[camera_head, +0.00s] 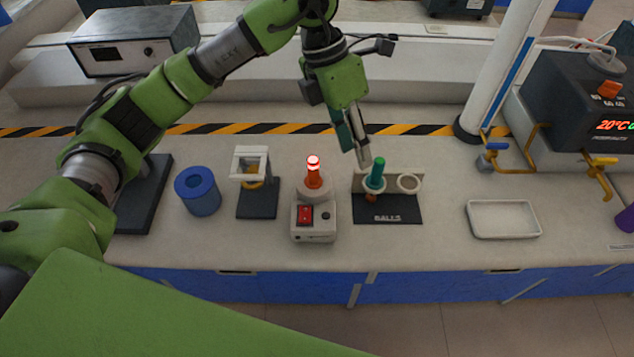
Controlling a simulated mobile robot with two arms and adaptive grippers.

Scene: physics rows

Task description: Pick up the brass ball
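A small copper-brown ball (371,198) shows below the left ring of a dark rack (388,212) marked "BALLS". A teal upright handle (377,172) stands in that ring, above the ball. The ball is mostly hidden by the ring, and I cannot tell for sure that it is brass. My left gripper (357,158) points down just left of and above the teal handle. Its two fingers look apart, with nothing between them. The rack's right ring (409,184) is empty. My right gripper is not in view.
A burner-like device (313,222) with a red switch carries an orange piece (313,178) with a glowing top. A white-framed stand (250,163) and blue cylinder (198,191) stand left. A white tray (503,219) and a heater bath (580,100) are right.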

